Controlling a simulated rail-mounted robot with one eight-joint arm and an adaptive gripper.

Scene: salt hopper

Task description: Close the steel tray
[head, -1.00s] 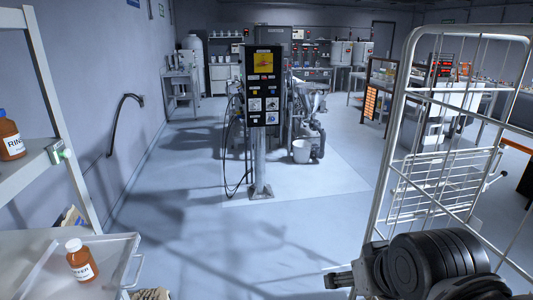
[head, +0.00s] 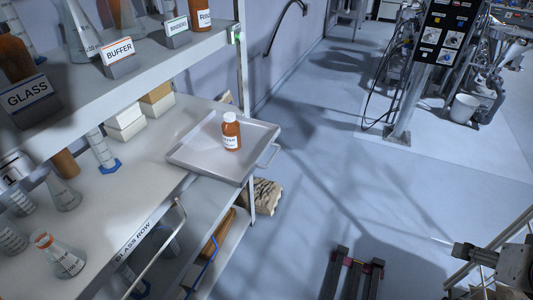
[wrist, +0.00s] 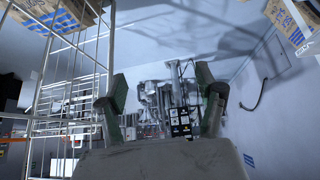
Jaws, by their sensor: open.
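The steel tray (head: 186,156) is a shallow grey metal tray at mid-height on the shelf unit at left in the head view. It sticks out past the shelf's right end over the aisle. Its bar handle (head: 270,156) is on its outer right side. A brown bottle (head: 231,135) with a white cap and white label stands upright on the tray. My gripper (wrist: 164,96) shows in the wrist view with its two fingers spread apart and nothing between them. The tray cannot be made out in the wrist view, and the gripper is apart from it.
The shelf (head: 100,225) holds flasks, cylinders and white boxes (head: 124,120). An upper shelf (head: 120,85) overhangs it. A sack (head: 265,196) lies below the tray. The floor right of the tray is clear. A wire cage (wrist: 72,90) shows at left in the wrist view.

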